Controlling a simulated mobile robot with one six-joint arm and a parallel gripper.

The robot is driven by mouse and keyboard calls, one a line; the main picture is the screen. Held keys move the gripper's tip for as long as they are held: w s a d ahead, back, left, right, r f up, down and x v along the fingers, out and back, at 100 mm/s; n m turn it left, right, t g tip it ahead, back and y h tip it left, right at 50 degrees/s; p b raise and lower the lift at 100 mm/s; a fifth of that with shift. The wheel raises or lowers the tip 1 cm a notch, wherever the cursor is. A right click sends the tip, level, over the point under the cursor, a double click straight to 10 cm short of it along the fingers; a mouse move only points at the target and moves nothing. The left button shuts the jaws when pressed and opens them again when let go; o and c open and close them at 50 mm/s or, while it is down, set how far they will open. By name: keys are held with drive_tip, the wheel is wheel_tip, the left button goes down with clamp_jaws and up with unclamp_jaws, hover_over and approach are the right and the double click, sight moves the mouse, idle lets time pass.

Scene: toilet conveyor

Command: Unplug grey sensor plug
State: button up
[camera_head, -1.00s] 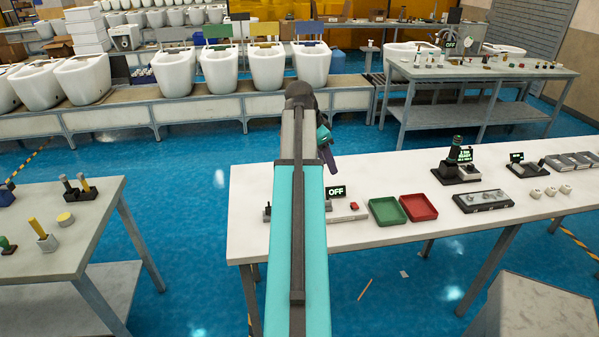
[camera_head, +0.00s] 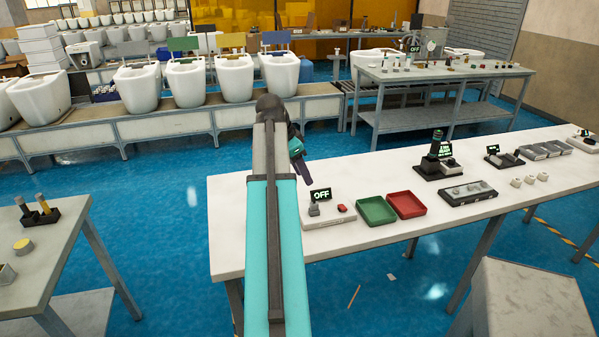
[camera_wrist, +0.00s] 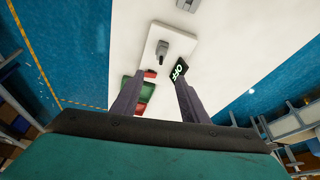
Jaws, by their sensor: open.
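A small grey plug (camera_head: 314,209) stands upright on a pale board (camera_head: 335,219) at the near left part of the white table (camera_head: 235,225). A display (camera_head: 320,194) reading "OFF" is behind it, and a red button (camera_head: 342,208) is to its right. My gripper (camera_head: 303,173) is in the air above and beyond the plug, with its fingers pointing down. In the wrist view, my gripper (camera_wrist: 158,92) has its two dark fingers apart and nothing between them. The grey plug (camera_wrist: 162,47) shows beyond the fingertips, apart from them.
A green tray (camera_head: 376,211) and a red tray (camera_head: 407,205) sit right of the board. Several devices stand farther right, including a dark tower (camera_head: 437,158). A grey side table (camera_head: 60,250) is at left. Blue floor between the tables is clear.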

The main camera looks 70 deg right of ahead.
sight(314, 203)
drive_tip(key=shift+f, duration=0.1)
drive_tip(key=shift+p+x, duration=1.65)
drive_tip(key=shift+x, duration=5.1)
drive_tip(key=shift+w, duration=0.15)
clamp_jaws()
drive_tip(key=c, duration=0.8)
unclamp_jaws()
drive_tip(key=shift+c, duration=0.2)
clamp_jaws()
